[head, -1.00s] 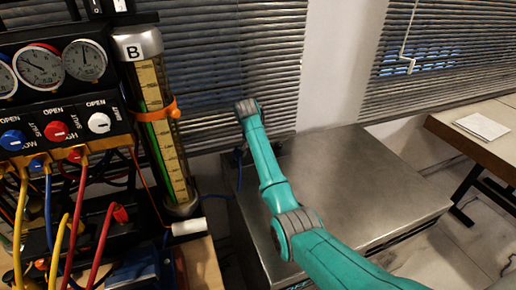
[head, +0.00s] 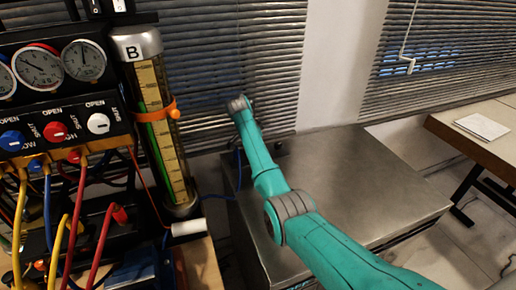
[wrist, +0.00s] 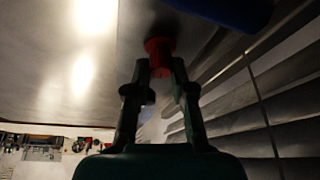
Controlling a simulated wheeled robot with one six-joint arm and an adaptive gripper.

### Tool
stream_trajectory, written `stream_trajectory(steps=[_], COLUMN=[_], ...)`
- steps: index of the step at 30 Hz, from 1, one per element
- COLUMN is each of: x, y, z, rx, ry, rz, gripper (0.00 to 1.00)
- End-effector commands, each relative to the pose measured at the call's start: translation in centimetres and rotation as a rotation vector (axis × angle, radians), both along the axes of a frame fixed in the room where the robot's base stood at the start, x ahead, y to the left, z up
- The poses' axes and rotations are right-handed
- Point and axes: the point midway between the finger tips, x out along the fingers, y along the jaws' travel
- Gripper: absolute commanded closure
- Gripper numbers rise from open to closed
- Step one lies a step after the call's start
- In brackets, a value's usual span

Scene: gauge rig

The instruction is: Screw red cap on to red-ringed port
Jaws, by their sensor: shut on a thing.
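In the wrist view, my gripper (wrist: 160,72) is shut on a red cap (wrist: 158,50). The cap shows between and just beyond the two dark fingertips. The gripper and cap cannot be made out in the head view. There, my teal arm reaches over the metal cabinet towards the blinds. I cannot pick out a red-ringed port in either view.
A panel with gauges (head: 84,60), coloured knobs (head: 55,131) and hoses stands at the left. The glass cylinder marked B (head: 165,130) is beside it. The metal cabinet top (head: 345,185) is bare. Blinds (head: 230,70) hang behind. A dark blue shape (wrist: 225,10) overhangs the wrist view.

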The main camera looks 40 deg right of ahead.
Motion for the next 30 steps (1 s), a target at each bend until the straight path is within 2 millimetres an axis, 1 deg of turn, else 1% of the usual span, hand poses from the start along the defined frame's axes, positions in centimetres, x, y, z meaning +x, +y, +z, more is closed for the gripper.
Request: stream_trajectory(steps=[1,4,10,17,18,19,20,25,26,27,29,30], x=[-0.47,-0.47,-0.45,-0.45,-0.44,-0.43,-0.42,-0.26,-0.24,-0.21,-0.18,-0.17], y=[-0.21,-0.14,0.0,0.11,0.13,0.14,0.15,0.18,0.18,0.18,0.19,0.19], z=[-0.33,-0.4,-0.49,-0.57,-0.58,-0.59,-0.58,-0.37,-0.34,-0.32,-0.28,-0.26], rx=[0.001,0.003,0.004,0.005,0.005,0.005,0.005,0.006,0.005,0.005,0.005,0.005], ry=[0.017,0.017,0.018,0.018,0.018,0.017,0.017,0.012,0.011,0.01,0.009,0.009], rz=[-0.028,-0.043,-0.163,-0.176,-0.176,-0.175,-0.175,-0.173,-0.172,-0.172,-0.172,-0.172], gripper=[1.0,1.0,1.0,1.0,0.73,0.65,0.61,0.61,0.56,0.46,0.32,0.32])
